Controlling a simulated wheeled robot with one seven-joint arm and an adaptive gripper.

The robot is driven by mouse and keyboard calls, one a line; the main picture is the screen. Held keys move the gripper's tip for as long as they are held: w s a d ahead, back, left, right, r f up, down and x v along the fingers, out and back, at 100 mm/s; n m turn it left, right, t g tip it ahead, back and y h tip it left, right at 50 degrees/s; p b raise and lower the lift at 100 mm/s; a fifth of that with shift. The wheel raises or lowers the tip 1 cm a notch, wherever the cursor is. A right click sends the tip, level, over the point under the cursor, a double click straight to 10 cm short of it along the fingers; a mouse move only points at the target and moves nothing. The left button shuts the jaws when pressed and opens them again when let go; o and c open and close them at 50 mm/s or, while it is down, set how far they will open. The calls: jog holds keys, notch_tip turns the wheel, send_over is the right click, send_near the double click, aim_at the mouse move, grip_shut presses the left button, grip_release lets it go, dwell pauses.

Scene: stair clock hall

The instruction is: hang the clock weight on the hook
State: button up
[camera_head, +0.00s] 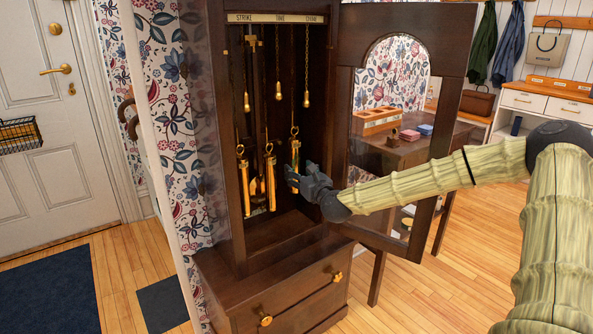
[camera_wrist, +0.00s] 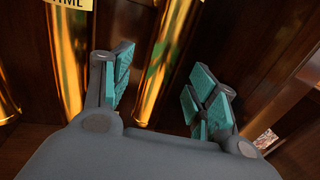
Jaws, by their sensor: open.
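My gripper (camera_head: 292,176) is open at the right weight's lower part. In the wrist view my gripper's teal pads (camera_wrist: 162,88) stand apart, with the right weight's brass cylinder (camera_wrist: 166,55) between or just beyond them. The middle weight (camera_wrist: 66,60), labelled TIME, is to their left. Contact cannot be told.
The glazed clock door (camera_head: 452,60) stands open on the right, close to my arm. Chains with brass drops (camera_head: 306,98) hang above the weights. A drawer base (camera_head: 285,300) lies below. Behind the door is a table with a wooden tray (camera_head: 378,118).

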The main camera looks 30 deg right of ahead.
jog(key=s, duration=0.8)
jog(key=shift+s+a, duration=0.15)
jog(key=shift+a, duration=0.3)
